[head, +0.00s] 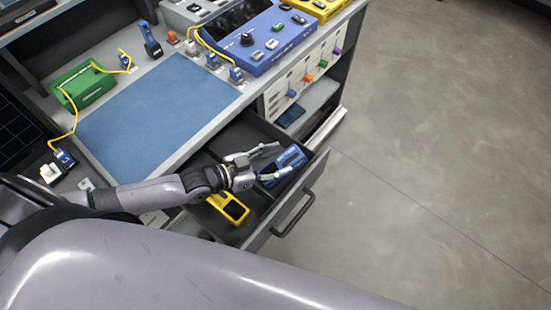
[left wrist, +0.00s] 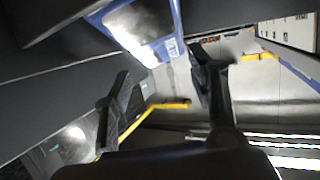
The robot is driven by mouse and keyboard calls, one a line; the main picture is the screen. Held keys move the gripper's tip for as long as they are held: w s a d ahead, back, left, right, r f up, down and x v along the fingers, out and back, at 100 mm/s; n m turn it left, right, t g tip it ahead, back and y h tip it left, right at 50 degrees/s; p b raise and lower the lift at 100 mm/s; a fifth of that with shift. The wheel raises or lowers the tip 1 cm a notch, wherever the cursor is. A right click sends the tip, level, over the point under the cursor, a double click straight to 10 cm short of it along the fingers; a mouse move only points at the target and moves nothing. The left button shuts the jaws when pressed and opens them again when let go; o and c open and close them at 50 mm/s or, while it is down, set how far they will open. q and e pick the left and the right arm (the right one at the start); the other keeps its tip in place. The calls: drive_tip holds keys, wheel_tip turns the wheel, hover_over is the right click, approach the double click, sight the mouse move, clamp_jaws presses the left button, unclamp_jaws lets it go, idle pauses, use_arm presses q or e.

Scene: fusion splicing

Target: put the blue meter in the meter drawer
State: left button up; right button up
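The blue meter (head: 292,158) is at the open drawer (head: 254,132), inside its outline near the front wall in the head view. It looks tilted; I cannot tell whether it rests on the drawer floor. My left gripper (head: 276,162) is over the drawer with its fingers spread, right at the meter. In the left wrist view, the blue meter (left wrist: 150,32) shows at the top, beyond the two separated fingers (left wrist: 160,95); I see no finger closed on it. My right gripper is not in view.
A yellow meter (head: 229,207) lies in the drawer's nearer compartment. The drawer handle (head: 293,214) sticks out over clear floor (head: 430,140). A blue mat (head: 155,112), a green device (head: 84,86) and a blue device (head: 258,38) are on the bench.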

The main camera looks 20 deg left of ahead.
use_arm(q)
drive_tip(key=o, duration=0.3)
drive_tip(key=shift+r, duration=0.1)
drive_tip(key=shift+r+p, duration=0.3)
drive_tip(key=shift+s+a+r, duration=0.1)
drive_tip(key=shift+a+r, duration=0.05)
drive_tip(key=shift+r, duration=0.1)
drive_tip(key=v, duration=1.1)
drive_tip(key=shift+s+a+p, duration=0.15)
drive_tip(key=shift+s+p, duration=0.1)
drive_tip(key=shift+p, duration=0.2)
